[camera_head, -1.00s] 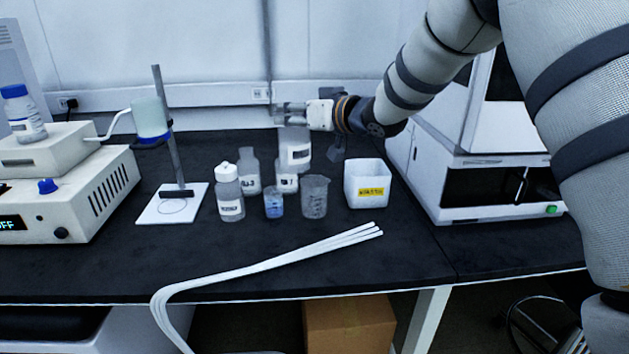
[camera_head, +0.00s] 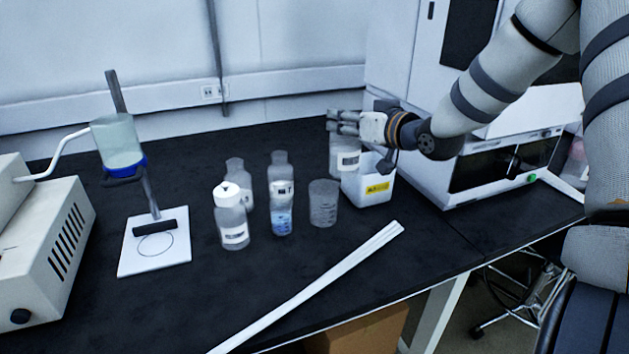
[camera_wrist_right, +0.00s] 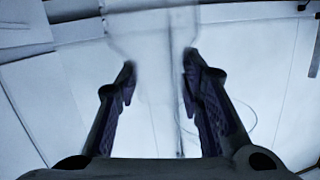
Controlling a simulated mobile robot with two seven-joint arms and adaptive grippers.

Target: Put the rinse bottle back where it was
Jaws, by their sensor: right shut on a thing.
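My right gripper (camera_head: 345,128) is shut on a translucent bottle, taken as the rinse bottle (camera_head: 346,160), with a white label too small to read. The bottle hangs roughly upright below the fingers, its top hidden by them. In the head view it overlaps the upper left of a white square container (camera_head: 372,190) with a yellow label; whether they touch, I cannot tell. In the right wrist view, the fingers (camera_wrist_right: 159,72) stand either side of the pale, see-through bottle (camera_wrist_right: 155,35). My left gripper is not in view.
A white-capped bottle (camera_head: 232,222), two uncapped bottles (camera_head: 236,172) (camera_head: 280,168), a small blue-filled beaker (camera_head: 281,223) and an empty beaker (camera_head: 323,204) stand close together to the left. A stand (camera_head: 150,250) is farther left, a large white instrument (camera_head: 430,180) right.

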